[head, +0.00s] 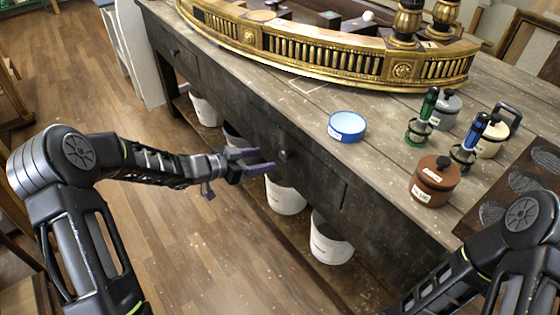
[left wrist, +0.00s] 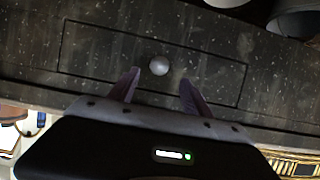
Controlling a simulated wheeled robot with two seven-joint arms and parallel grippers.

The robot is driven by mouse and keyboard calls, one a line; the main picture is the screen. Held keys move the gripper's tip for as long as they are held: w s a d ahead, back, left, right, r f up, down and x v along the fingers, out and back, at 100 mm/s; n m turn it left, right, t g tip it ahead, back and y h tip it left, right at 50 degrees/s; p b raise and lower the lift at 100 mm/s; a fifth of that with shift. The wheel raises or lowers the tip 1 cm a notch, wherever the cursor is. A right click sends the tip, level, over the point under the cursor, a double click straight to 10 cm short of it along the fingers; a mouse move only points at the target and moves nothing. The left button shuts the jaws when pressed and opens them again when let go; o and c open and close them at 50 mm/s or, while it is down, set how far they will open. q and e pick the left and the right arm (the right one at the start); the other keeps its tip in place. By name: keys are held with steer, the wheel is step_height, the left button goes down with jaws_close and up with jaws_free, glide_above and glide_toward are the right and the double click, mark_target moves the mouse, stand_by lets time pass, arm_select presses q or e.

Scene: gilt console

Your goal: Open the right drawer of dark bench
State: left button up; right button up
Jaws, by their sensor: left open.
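The dark bench (head: 395,235) has a right drawer (head: 318,178) in its front, with a small round knob (head: 286,155). The drawer front appears flush with the bench. My left gripper (head: 266,160) is open in front of this knob, fingers pointing at it. In the left wrist view the drawer outline (left wrist: 90,52) is clear, and the knob (left wrist: 159,65) shows just past and between the two open fingertips (left wrist: 159,80). The knob looks apart from both fingers. My right gripper is out of view; only part of my right arm shows at lower right.
A left drawer knob (head: 175,52) is farther along the bench. White buckets (head: 285,196) stand on the low shelf under the drawers. A blue tin (head: 347,126), a brown pot (head: 434,181) and a gilt curved piece (head: 320,58) are on top. The wooden floor in front is clear.

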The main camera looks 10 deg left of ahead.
mark_target(282, 156)
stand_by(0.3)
arm_select(q)
steer(key=x, duration=0.8)
steer(key=shift+c, duration=0.6)
steer(key=shift+a, duration=0.1)
jaws_close()
stand_by(0.7)
